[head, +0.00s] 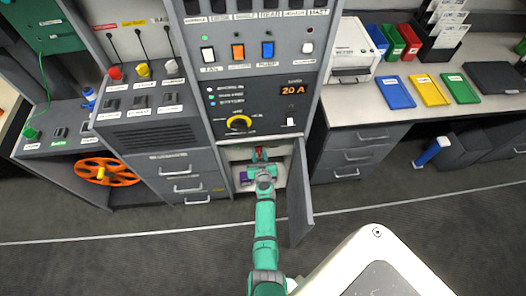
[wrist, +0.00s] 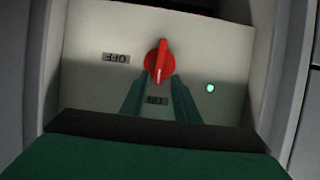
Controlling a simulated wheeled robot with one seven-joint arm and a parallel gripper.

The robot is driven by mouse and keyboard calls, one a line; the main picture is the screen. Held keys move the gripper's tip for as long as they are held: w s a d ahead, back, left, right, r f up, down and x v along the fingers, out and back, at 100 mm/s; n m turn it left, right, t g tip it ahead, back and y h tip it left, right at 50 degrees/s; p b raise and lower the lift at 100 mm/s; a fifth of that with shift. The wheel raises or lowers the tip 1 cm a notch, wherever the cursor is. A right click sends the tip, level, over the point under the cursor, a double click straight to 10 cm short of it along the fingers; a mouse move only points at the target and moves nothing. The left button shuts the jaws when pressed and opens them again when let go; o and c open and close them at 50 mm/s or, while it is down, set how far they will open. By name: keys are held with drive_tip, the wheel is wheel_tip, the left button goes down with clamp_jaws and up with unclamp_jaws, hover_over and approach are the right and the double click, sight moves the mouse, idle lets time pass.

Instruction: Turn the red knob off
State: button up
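The red knob (wrist: 160,62) sits on a pale panel (wrist: 105,25) in the wrist view, with its long grip upright in the picture. An OFF label (wrist: 116,58) is left of it and an ON label (wrist: 155,100) below it; both read upside down. My gripper (wrist: 159,80) is open, its two green fingers apart on either side of the knob's lower end. I cannot tell whether they touch it. In the head view my gripper (head: 261,168) reaches into the low open compartment (head: 240,154), with a bit of the red knob (head: 258,153) showing beyond it.
A green light (wrist: 210,88) glows right of the knob. The compartment's grey door (head: 301,195) stands open close to the right of my arm. Grey drawers (head: 178,170) are at the left. The floor in front is clear.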

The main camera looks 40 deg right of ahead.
drive_tip(key=shift+w+d+f, duration=0.15)
drive_tip(key=shift+w+d, duration=0.05)
drive_tip(key=shift+w, duration=0.1)
drive_tip(key=shift+d, duration=0.1)
clamp_jaws()
drive_tip(key=shift+w, duration=0.1)
